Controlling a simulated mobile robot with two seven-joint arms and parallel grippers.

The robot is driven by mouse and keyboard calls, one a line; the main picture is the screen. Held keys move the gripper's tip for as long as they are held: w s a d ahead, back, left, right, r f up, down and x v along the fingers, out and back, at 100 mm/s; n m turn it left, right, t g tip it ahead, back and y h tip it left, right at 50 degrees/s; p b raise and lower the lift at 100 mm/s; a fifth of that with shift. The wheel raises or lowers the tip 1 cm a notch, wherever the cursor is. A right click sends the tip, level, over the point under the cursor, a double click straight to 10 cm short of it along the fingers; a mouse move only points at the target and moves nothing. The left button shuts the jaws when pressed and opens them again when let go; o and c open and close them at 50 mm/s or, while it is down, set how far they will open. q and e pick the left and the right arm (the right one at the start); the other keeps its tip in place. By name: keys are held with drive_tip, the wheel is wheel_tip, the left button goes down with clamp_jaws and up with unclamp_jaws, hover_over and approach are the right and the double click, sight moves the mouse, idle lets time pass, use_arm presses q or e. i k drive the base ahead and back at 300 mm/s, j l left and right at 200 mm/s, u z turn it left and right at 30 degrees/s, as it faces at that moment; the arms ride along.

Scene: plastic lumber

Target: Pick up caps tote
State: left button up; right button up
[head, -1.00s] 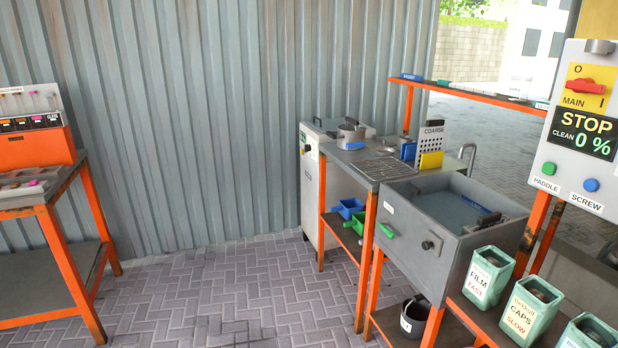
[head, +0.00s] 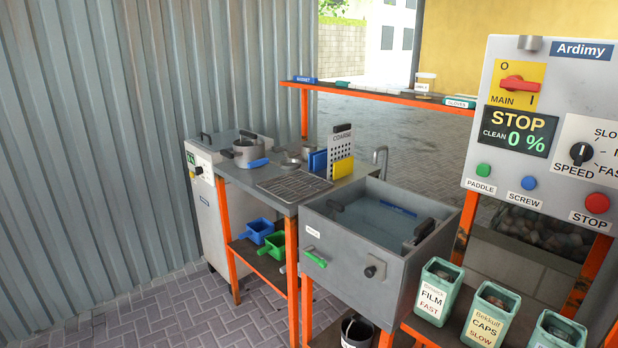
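The caps tote (head: 490,318) is a pale green open-topped box with a label reading "CAPS SLOW". It stands upright on a low shelf at the lower right of the head view, between two similar totes. Its contents are dark and hard to make out. Neither of my grippers shows in the head view.
The film tote (head: 437,292) stands left of the caps tote, and another green tote (head: 556,332) stands right, cut by the frame edge. A grey sink (head: 345,250) is to the left. A control panel (head: 545,140) reading "STOP" rises above. Paved floor (head: 180,310) is clear at lower left.

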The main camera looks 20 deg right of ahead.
sight(493, 308)
drive_tip(key=i+j+z, duration=0.25)
drive_tip(key=z, duration=0.25)
drive_tip(key=i+j+z, duration=0.25)
drive_tip(key=j+z, duration=0.25)
drive_tip(key=i+j+z, duration=0.15)
drive_tip(key=j+z, duration=0.2)
drive_tip(key=z, duration=0.15)
